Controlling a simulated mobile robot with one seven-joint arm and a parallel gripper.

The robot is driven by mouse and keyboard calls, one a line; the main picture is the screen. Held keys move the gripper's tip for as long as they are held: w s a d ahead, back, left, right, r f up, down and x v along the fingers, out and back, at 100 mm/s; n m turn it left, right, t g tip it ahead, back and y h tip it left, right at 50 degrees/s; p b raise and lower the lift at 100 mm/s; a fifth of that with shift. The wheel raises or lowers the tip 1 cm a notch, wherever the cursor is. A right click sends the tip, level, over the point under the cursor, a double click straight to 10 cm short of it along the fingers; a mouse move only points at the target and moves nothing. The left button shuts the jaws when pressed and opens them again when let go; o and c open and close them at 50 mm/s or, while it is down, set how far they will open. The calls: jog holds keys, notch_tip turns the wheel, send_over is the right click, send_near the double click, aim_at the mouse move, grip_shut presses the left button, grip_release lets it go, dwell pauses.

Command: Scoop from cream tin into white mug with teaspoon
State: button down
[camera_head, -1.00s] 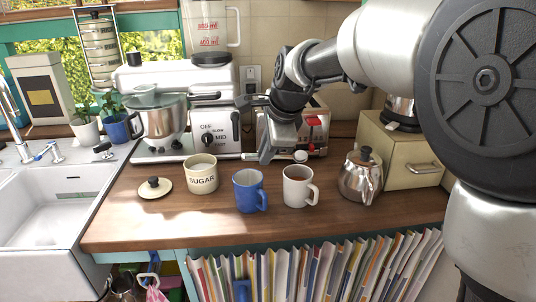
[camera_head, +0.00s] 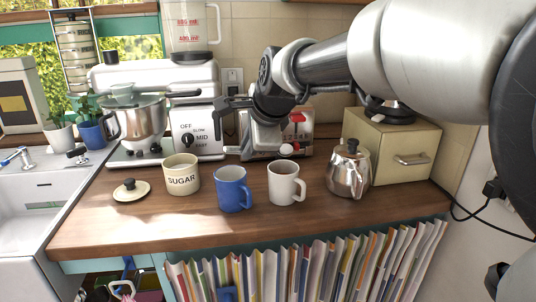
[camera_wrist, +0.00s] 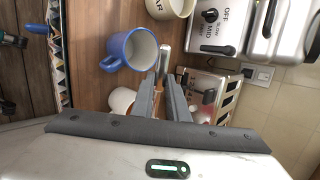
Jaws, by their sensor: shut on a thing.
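The cream tin marked SUGAR (camera_head: 181,178) stands open on the wooden counter, its lid (camera_head: 131,190) lying to its left. The white mug (camera_head: 282,186) stands upright with brown liquid inside, right of a blue mug (camera_head: 232,192). My gripper (camera_head: 248,150) is above the counter, behind the mugs and in front of the toaster. In the wrist view my gripper (camera_wrist: 172,80) is shut on a thin metal piece, apparently the teaspoon (camera_wrist: 165,58). Most of the teaspoon is hidden by the fingers. The wrist view also shows the tin's rim (camera_wrist: 170,8) and part of the white mug (camera_wrist: 120,101).
A steel pot (camera_head: 347,170) and a cream bread box (camera_head: 405,148) stand at the right. A stand mixer (camera_head: 138,115) and a toaster (camera_head: 300,135) line the back.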

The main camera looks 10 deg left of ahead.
dwell(0.3)
jog(key=b, duration=0.1)
jog(key=t+b, duration=0.1)
jog(key=b, duration=0.1)
jog(key=shift+s+f, duration=0.15)
jog(key=shift+f, duration=0.2)
jog(key=t+b, duration=0.1)
jog(key=b, duration=0.2)
jog(key=shift+f+y, duration=0.1)
jog(key=shift+y, duration=0.2)
jog(key=shift+s+d+r+t, duration=0.1)
jog(key=shift+s+r+t, duration=0.1)
jog(key=shift+t, duration=0.4)
jog(key=t, duration=0.1)
jog(key=t+y, duration=0.1)
jog(key=shift+s+f+m+t, duration=0.1)
jog(key=shift+f+m+t, duration=0.2)
jog(key=shift+f+t, duration=0.1)
